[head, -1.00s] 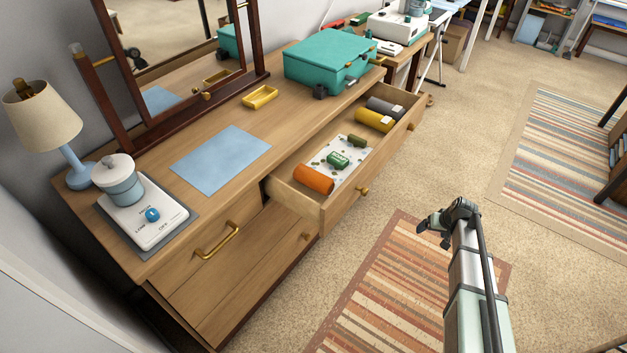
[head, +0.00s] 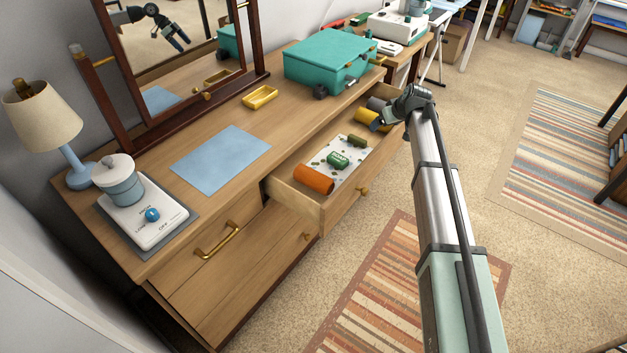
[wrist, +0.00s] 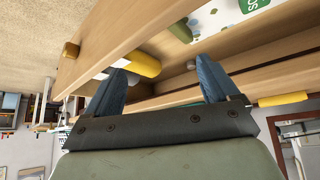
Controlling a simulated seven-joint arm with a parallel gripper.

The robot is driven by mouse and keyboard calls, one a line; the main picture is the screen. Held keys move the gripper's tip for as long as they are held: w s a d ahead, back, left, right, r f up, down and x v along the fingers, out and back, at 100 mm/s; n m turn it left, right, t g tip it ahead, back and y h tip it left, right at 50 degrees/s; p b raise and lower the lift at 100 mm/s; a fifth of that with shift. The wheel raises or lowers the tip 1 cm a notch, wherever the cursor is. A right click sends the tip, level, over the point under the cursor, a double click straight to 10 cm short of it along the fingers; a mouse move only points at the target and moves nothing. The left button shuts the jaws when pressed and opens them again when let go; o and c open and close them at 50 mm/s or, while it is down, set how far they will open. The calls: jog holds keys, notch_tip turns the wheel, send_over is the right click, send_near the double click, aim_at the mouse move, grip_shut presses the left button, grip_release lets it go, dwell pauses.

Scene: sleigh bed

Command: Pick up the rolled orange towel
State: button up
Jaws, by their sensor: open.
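The rolled orange towel (head: 314,179) lies at the near left end of the open drawer (head: 335,214) in the head view. My gripper (head: 372,122) is over the far part of the drawer, well to the right of the orange towel and beyond it. In the wrist view my gripper (wrist: 160,88) has its two blue fingers spread, with nothing between them. A yellow roll (wrist: 140,62) shows past the left finger there. The orange towel is not visible in the wrist view.
The drawer also holds a green item (head: 339,160), a small olive roll (head: 356,142), a yellow roll (head: 364,116) and a dark grey roll (head: 378,103). A teal case (head: 328,62), yellow tray (head: 260,97) and blue sheet (head: 220,158) lie on the dresser. The drawer's front wall stands beside my arm.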

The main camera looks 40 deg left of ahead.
jog(key=s+a+n+g+h, duration=0.25)
jog(key=s+a, duration=0.45)
jog(key=s, duration=0.5)
jog(key=n+g+h, duration=0.1)
jog(key=n+h, duration=0.2)
jog(key=n, duration=0.1)
send_over(313, 174)
jog(key=f, duration=0.7)
jog(key=shift+w+d+f, duration=0.15)
jog(key=shift+d+f, duration=0.2)
jog(key=shift+a+f, duration=0.15)
jog(key=shift+f, duration=1.15)
jog(key=shift+a+f, duration=0.1)
jog(key=shift+f, duration=1.2)
jog(key=c, duration=1.1)
jog(key=shift+r, duration=0.2)
